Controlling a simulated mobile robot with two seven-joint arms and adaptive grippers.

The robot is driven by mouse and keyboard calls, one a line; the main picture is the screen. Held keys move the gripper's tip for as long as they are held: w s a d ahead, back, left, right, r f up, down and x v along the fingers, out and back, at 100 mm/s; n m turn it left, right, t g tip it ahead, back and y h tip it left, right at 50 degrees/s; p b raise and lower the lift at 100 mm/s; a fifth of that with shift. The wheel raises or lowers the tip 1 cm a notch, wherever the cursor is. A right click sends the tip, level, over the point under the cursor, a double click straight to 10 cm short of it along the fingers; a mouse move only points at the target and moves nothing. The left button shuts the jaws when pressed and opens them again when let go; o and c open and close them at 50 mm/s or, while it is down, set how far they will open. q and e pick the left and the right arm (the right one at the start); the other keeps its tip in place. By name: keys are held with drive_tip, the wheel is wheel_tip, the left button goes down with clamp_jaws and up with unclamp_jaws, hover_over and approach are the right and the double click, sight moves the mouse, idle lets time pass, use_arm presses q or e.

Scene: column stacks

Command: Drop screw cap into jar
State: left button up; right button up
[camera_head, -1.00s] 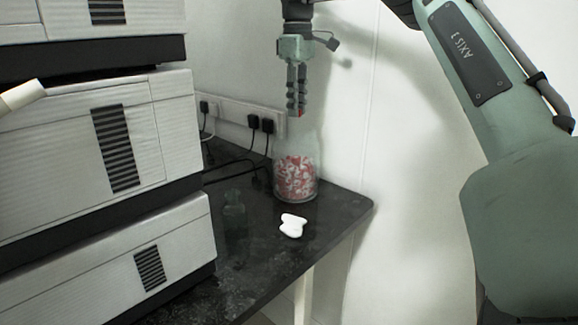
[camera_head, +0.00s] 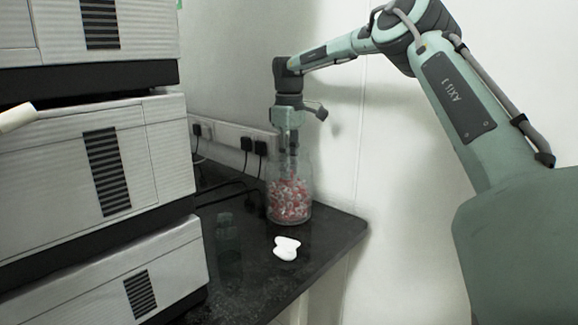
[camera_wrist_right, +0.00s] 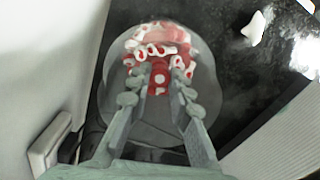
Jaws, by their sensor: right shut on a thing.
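The glass jar (camera_head: 290,199) stands near the back right of the dark bench, part-filled with red and white pieces; it also shows in the wrist view (camera_wrist_right: 110,85). My right gripper (camera_head: 291,160) points straight down with its fingers in the upper part of the jar, above the pieces. In the wrist view the gripper (camera_wrist_right: 158,88) is shut on a red screw cap (camera_wrist_right: 158,76) with a pale spot, held between the fingertips. The cap's lower side is hidden, and it is hard to tell whether it touches the pieces. My left gripper is out of view.
A white lobed object (camera_head: 286,248) lies on the bench (camera_head: 325,243) in front of the jar. A dark glass bottle (camera_head: 228,245) stands to the left, beside the stacked grey instruments (camera_head: 150,160). Sockets with plugs and cables (camera_head: 222,138) run along the wall behind.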

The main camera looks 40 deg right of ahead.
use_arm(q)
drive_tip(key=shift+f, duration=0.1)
use_arm(e)
drive_tip(key=shift+f, duration=0.35)
drive_tip(key=o, duration=0.4)
drive_tip(key=shift+o, duration=1.2)
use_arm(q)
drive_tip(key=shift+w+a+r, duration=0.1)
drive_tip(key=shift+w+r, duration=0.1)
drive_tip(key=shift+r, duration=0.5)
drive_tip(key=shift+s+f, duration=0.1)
use_arm(e)
drive_tip(key=shift+r, duration=0.2)
